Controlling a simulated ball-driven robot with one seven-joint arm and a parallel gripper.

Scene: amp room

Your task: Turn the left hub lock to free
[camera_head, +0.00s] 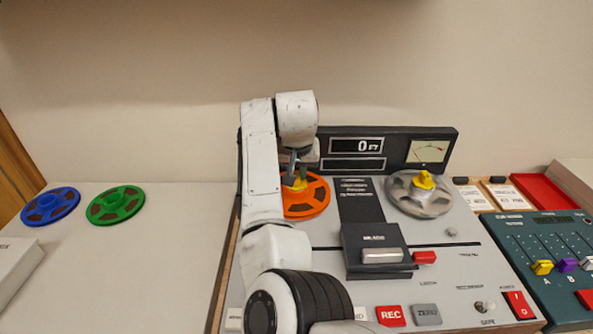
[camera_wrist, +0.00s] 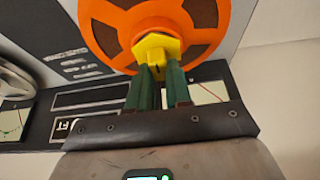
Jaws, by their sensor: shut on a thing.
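The left hub lock is a yellow knob at the centre of the orange reel; it shows in the wrist view (camera_wrist: 156,48) and partly in the head view (camera_head: 296,184). The orange reel (camera_head: 308,201) sits on the left hub of the tape machine (camera_head: 340,300). My gripper (camera_wrist: 165,82) has green fingers and is shut on the yellow lock, coming down onto it from above. In the head view my arm hides the left part of the orange reel. The right hub lock (camera_head: 425,180) is also yellow, on a grey reel (camera_head: 418,203).
A blue reel (camera_head: 50,206) and a green reel (camera_head: 116,205) lie on the bare counter at left. The meter panel (camera_head: 388,147) stands close behind the hubs. The black head block (camera_head: 377,250) is in front. A mixer (camera_head: 550,250) and a red tray (camera_head: 541,191) are at right.

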